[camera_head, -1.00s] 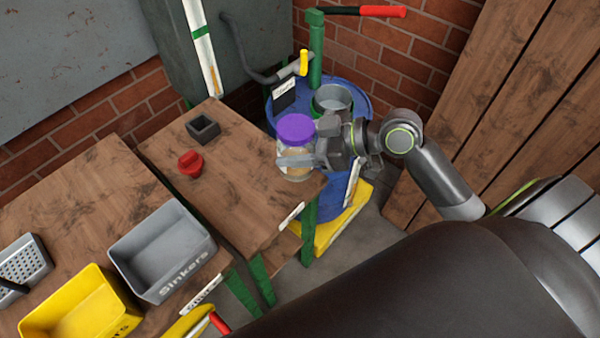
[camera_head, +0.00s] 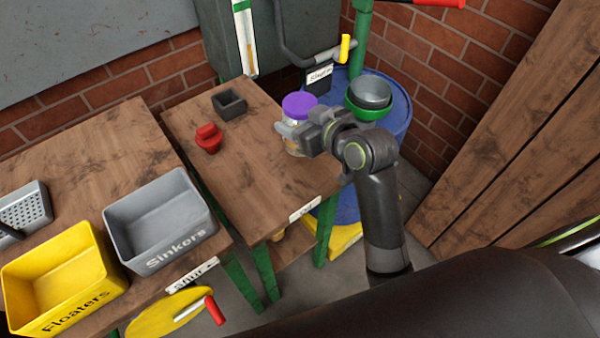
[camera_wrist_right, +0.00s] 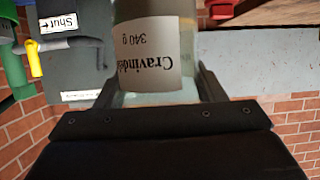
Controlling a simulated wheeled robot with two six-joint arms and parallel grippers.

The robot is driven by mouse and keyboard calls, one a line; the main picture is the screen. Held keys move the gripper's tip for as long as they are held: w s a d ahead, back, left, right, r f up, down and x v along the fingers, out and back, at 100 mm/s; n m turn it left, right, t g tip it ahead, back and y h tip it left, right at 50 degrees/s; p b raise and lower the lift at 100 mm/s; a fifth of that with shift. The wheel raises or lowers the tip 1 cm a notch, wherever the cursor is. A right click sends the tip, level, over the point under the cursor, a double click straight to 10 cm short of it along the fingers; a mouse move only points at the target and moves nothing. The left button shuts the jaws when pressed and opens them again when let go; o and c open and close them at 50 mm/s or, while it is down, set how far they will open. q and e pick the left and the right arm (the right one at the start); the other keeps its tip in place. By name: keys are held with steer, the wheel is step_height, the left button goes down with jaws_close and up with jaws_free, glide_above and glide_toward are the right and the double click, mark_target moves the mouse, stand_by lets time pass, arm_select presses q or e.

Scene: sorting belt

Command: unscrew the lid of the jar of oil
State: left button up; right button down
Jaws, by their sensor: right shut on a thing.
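A glass jar with a purple lid (camera_head: 299,105) is near the far right edge of the small wooden table (camera_head: 262,185). The lid is on it. My right gripper (camera_head: 300,135) is shut on the jar's body, below the lid, from the right. The jar fills the upper middle of the right wrist view (camera_wrist_right: 155,50), with an upside-down label reading "Cravinde…" and "340 g". The gripper's fingers flank it. The lid is out of that view. I cannot tell whether the jar's base touches the table. My left gripper is not in view.
A red piece (camera_head: 208,138) and a small dark square box (camera_head: 229,103) sit on the small table. A blue drum (camera_head: 395,108) with a bowl (camera_head: 370,91) stands behind. Grey Sinkers (camera_head: 160,225) and yellow Floaters (camera_head: 60,280) bins are at left. The small table's front is clear.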

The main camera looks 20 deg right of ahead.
step_height(320, 180, down, 5)
steer(key=shift+f+b, duration=0.15)
steer(key=shift+b, duration=0.3)
steer(key=shift+f, duration=2.35)
steer(key=shift+f+b, duration=0.1)
steer(key=shift+b, duration=0.2)
steer(key=shift+c, duration=1.6)
jaws_free()
steer(key=shift+f, duration=0.1)
steer(key=shift+r, duration=0.25)
steer(key=shift+s+d, duration=0.15)
steer(key=shift+s, duration=0.1)
steer(key=v, duration=1.1)
steer(key=shift+s, duration=0.2)
